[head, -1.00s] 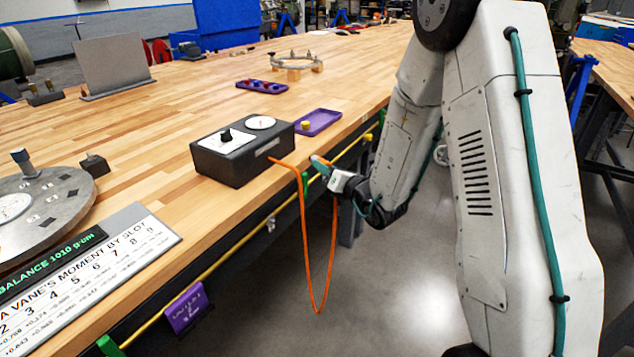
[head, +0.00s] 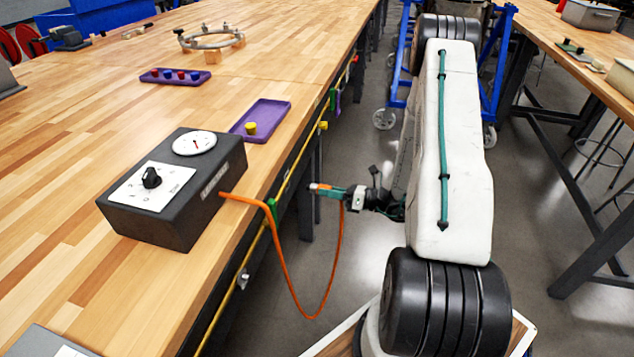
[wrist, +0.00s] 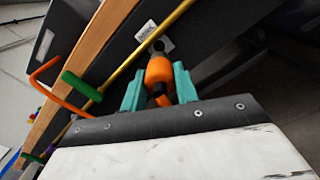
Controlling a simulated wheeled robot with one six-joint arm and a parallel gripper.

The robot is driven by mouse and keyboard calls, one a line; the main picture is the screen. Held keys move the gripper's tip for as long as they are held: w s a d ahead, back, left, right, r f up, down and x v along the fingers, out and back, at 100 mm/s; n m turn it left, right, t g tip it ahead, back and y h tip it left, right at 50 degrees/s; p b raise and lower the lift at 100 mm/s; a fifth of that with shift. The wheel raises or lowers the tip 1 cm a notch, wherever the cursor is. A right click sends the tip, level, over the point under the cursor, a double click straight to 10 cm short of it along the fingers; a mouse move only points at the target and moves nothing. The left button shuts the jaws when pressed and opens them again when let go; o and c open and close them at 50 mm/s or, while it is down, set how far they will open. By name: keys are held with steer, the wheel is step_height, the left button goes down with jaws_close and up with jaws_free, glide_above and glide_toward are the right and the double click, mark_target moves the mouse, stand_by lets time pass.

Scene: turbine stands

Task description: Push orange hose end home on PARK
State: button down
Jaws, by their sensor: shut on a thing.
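My gripper (head: 325,190) has teal fingers and is shut on the orange hose end, beside the front edge of the bench. In the wrist view the orange hose end (wrist: 159,70) sits between the two fingers. The orange hose (head: 283,268) hangs in a loop from the black box (head: 150,215) to my gripper.
A yellow rail (head: 240,275) with green clips (head: 271,208) runs along the bench edge beside my gripper. A purple tray (head: 262,118) with a yellow piece lies on the bench (head: 80,120). The aisle floor (head: 350,250) under my gripper is open.

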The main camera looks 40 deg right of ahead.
mark_target(311, 188)
steer(key=shift+x, duration=2.5)
steer(key=shift+x, duration=0.85)
steer(key=shift+w+a, duration=0.1)
steer(key=shift+a, duration=0.1)
steer(key=shift+w+a+r, duration=0.1)
steer(key=shift+w, duration=0.05)
